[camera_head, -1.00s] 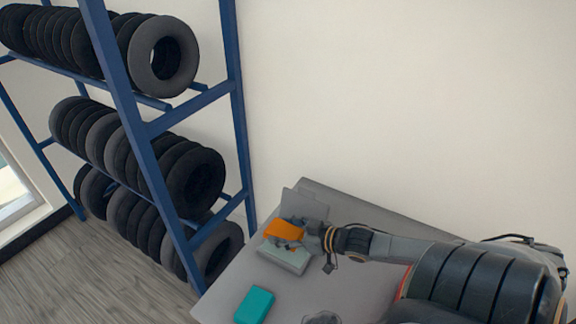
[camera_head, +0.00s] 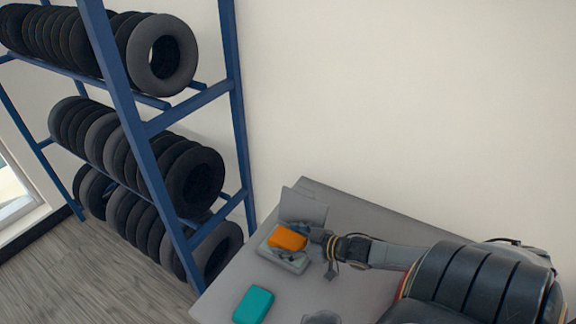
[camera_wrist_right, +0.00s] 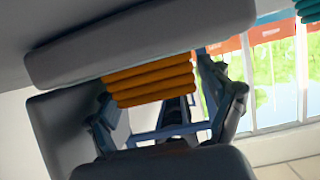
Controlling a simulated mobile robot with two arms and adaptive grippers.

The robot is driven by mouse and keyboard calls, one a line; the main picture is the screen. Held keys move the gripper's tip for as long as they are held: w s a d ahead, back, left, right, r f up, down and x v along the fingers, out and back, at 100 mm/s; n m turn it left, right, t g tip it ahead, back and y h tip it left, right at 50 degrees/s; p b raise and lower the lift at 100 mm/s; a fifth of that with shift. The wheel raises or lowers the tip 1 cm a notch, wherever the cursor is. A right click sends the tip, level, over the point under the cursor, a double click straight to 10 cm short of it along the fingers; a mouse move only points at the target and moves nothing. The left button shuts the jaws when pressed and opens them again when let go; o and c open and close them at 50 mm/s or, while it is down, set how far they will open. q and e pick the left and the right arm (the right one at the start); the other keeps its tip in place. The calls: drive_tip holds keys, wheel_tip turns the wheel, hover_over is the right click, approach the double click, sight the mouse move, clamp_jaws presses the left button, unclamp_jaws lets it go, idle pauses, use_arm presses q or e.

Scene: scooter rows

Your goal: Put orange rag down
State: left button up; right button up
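The orange rag (camera_head: 287,238) is a small folded stack on the far left part of the grey table. My right gripper (camera_head: 290,243) comes from the right and has its dark fingers around it. In the right wrist view the rag (camera_wrist_right: 150,82) shows its folded layers between my fingers (camera_wrist_right: 165,100), close to both, and it touches or nearly touches a flat grey piece (camera_wrist_right: 140,40). In the head view that grey piece (camera_head: 283,264) lies under the rag. Whether the rag's weight rests on it cannot be told. My left gripper is not in view.
An upright grey panel (camera_head: 304,207) stands behind the rag. A blue rack (camera_head: 140,120) with several black tires stands to the left. A pale wall closes the back.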

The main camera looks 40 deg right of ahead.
drive_tip(key=shift+r, duration=0.25)
drive_tip(key=p+v, duration=0.6)
drive_tip(key=shift+s+r, duration=0.15)
drive_tip(key=shift+s+d+p, duration=0.2)
drive_tip(key=shift+s+p, duration=0.35)
